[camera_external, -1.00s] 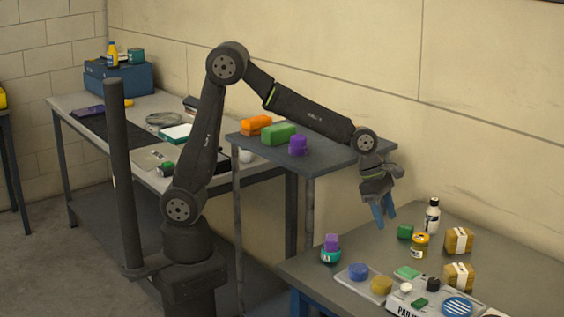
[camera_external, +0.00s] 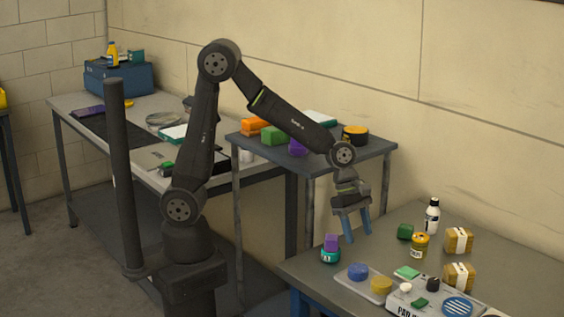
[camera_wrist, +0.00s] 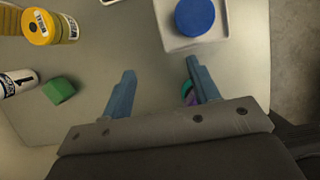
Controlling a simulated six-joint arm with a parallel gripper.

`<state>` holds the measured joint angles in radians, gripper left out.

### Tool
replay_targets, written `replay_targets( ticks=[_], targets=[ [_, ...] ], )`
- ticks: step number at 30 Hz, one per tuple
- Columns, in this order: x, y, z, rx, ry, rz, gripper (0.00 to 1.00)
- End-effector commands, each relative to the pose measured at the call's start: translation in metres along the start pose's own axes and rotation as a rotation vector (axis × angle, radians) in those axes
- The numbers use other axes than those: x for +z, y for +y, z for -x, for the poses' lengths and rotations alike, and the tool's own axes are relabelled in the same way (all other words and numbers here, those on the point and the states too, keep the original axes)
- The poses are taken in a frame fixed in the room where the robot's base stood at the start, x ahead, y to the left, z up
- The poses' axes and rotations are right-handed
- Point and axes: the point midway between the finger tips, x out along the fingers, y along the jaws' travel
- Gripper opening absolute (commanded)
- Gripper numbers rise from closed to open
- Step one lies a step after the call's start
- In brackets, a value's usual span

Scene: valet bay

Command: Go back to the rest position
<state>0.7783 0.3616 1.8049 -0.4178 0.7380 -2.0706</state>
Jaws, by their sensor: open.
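My gripper (camera_external: 357,226) hangs over the left part of the right-hand table (camera_external: 318,271), fingers pointing down, open and empty. In the wrist view my gripper (camera_wrist: 157,84) shows two blue fingers spread apart with bare tabletop between them. A teal-lidded jar (camera_external: 330,256) with a purple block (camera_external: 331,242) on top stands just left of and below the fingers. In the wrist view the right finger partly hides this jar.
A tray with a blue puck (camera_external: 358,271) and a yellow puck (camera_external: 381,285) lies in front. A green cube (camera_external: 405,231), yellow jar (camera_external: 420,245), white bottle (camera_external: 432,216) and wrapped boxes (camera_external: 459,240) stand to the right. A raised shelf (camera_external: 345,159) with several items is behind the arm.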

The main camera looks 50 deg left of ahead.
Motion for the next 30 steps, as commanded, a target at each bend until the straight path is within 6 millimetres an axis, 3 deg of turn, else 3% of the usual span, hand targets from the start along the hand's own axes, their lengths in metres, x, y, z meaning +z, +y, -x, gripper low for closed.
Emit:
replay_targets(
  ticks=[9,16,27,30],
  targets=[
    [-0.025,0.051,-0.025,0.001,0.0,0.003,0.55],
    [-0.034,0.049,-0.048,-0.001,0.0,0.001,0.55],
    [-0.035,0.049,-0.052,0.001,-0.001,0.0,0.55],
    [-0.035,0.049,-0.052,0.001,-0.001,0.0,0.75]
  ],
)
